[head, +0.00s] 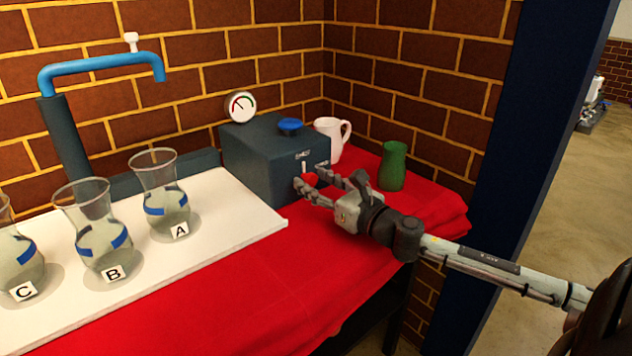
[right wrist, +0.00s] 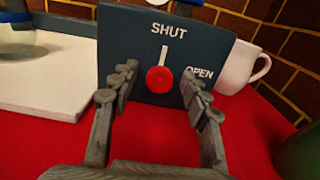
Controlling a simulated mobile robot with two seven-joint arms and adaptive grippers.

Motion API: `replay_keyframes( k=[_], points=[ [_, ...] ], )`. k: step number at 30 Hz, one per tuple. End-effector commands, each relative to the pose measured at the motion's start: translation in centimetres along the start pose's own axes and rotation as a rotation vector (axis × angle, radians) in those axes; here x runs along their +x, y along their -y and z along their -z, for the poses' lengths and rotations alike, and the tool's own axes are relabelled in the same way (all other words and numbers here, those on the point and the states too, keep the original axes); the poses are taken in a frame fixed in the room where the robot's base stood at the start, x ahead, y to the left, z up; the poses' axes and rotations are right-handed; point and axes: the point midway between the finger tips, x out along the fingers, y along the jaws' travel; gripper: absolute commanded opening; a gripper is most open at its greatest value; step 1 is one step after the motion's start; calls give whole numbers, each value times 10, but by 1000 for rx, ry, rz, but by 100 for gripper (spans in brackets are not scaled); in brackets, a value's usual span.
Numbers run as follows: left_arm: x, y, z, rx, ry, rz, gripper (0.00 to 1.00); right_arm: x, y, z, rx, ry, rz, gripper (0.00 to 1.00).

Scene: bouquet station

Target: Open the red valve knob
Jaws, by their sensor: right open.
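The red valve knob (head: 310,179) is on the front face of a dark blue-grey box (head: 258,166). In the right wrist view the knob (right wrist: 159,79) has a white pointer (right wrist: 163,55) directed up at the word SHUT (right wrist: 169,30); the word OPEN (right wrist: 199,72) is to its right. My right gripper (head: 318,181) is open, its fingers (right wrist: 160,90) either side of the knob with visible gaps; I cannot tell how far the tips are from the panel. The left gripper is not in view.
A blue cap (head: 290,126) and a gauge (head: 241,105) sit at the box's top and back. Several glass vases stand on a white board (head: 245,226) at left.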

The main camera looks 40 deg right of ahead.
Motion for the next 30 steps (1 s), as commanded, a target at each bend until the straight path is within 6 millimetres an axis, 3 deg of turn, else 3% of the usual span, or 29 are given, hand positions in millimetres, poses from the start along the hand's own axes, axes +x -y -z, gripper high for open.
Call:
replay_keyframes(
  k=[1,12,22,30],
  points=[
    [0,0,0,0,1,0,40,0,0,0,0,0,0,43],
    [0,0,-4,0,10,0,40,0,0,0,1,0,0,0],
    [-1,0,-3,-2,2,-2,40,0,0,-1,52,1,0,0],
    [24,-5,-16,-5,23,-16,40,0,0,-2,231,0,0,0]
  ],
)
